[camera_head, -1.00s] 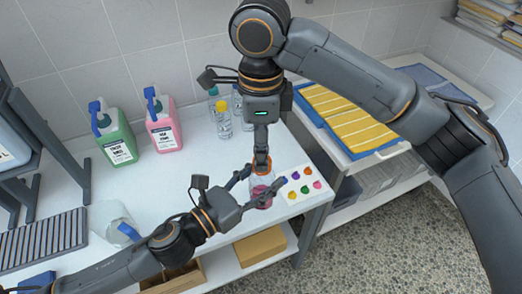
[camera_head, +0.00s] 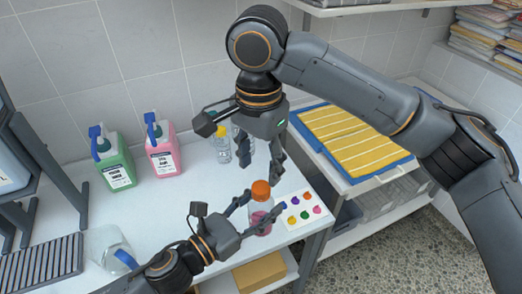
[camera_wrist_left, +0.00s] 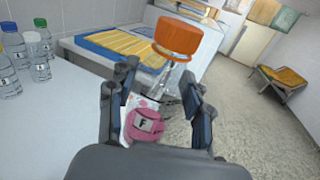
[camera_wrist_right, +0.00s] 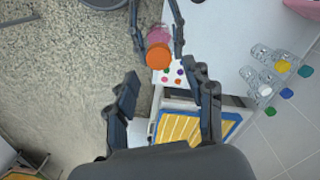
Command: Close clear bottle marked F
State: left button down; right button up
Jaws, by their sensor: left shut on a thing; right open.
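The clear bottle marked F (camera_wrist_left: 143,126) holds pink liquid and stands at the front right of the white table; it also shows in the head view (camera_head: 261,215). Its orange cap (camera_head: 261,189) sits on top of the neck, and in the left wrist view the cap (camera_wrist_left: 178,38) is above the clear neck. My left gripper (camera_head: 265,203) is shut on the bottle's body from the side. My right gripper (camera_head: 261,167) is open and empty just above the cap, apart from it. In the right wrist view the cap (camera_wrist_right: 158,56) lies beyond its open fingers.
A card with colored dots (camera_head: 304,208) lies right of the bottle. Green (camera_head: 116,164) and pink (camera_head: 163,152) jugs and several small bottles (camera_head: 221,146) stand behind. A clear jug (camera_head: 105,246) is at left. A blue tray with yellow towel (camera_head: 350,140) is on the side bench.

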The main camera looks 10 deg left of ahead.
jog(key=n, duration=0.4)
jog(key=shift+r, duration=0.15)
jog(key=n, duration=0.6)
jog(key=shift+r+n, duration=0.15)
jog(key=shift+n, duration=0.15)
jog(key=n, duration=0.6)
jog(key=shift+r, duration=0.2)
jog(key=n, duration=0.6)
jog(key=shift+r, duration=0.2)
jog(key=n, duration=0.4)
jog(key=shift+d+r+n, duration=0.1)
jog(key=shift+n, duration=0.2)
jog(key=n, duration=0.6)
jog(key=shift+r, duration=0.2)
jog(key=n, duration=0.6)
jog(key=shift+r, duration=0.15)
jog(key=n, duration=0.5)
jog(key=shift+r, duration=0.15)
